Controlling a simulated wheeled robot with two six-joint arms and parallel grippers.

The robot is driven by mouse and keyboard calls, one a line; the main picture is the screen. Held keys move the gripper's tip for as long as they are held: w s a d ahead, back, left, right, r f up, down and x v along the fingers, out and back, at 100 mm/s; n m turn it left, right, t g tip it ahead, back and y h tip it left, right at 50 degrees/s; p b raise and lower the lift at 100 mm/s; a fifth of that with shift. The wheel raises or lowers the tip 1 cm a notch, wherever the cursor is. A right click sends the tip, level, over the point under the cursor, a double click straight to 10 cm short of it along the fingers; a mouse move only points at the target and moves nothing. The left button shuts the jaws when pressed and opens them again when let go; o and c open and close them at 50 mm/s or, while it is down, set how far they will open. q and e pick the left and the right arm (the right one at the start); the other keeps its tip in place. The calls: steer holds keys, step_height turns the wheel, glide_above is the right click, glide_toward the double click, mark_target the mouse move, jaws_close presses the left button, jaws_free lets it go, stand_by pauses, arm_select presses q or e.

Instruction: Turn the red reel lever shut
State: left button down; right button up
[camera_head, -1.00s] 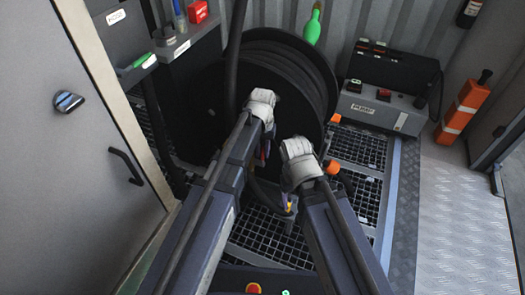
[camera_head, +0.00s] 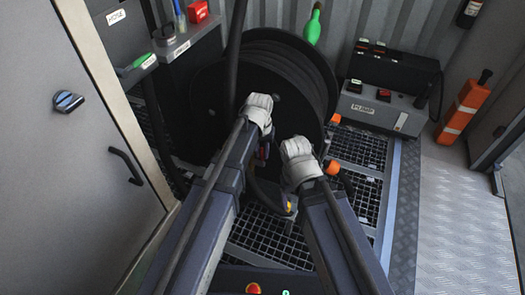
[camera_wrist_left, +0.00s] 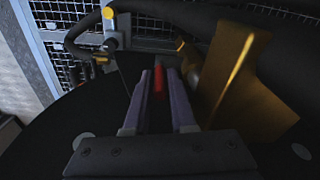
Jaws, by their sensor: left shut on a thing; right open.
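The red reel lever (camera_wrist_left: 158,82) shows in the left wrist view as a narrow red strip between my left fingers. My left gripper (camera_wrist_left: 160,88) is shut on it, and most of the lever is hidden. In the head view, my left gripper (camera_head: 262,153) is in front of the black hose reel (camera_head: 205,110), largely covered by its own wrist. My right gripper (camera_head: 291,205) is low in front of the reel, mostly hidden behind its wrist. Its jaws are open, apart from the lever.
A brass-coloured fitting (camera_wrist_left: 235,75) stands close to the right of my left fingers. The pump box (camera_head: 375,110) is right of the reel. A grey door (camera_head: 75,160) stands at left. An orange-and-white post (camera_head: 462,112) is at right, beside clear floor.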

arm_select(q)
steer(key=shift+s+a+f+t+h+b, duration=0.1)
steer(key=shift+s+a+t+h+b, duration=0.1)
steer(key=shift+s+t, duration=0.2)
steer(key=shift+s+a+f+t+h+b, duration=0.15)
steer(key=shift+s+t, duration=0.1)
steer(key=shift+t, duration=0.25)
steer(key=shift+w+d+r, duration=0.1)
steer(key=shift+d+r, duration=0.05)
steer(key=c, duration=1)
jaws_free()
steer(key=p+v, duration=0.8)
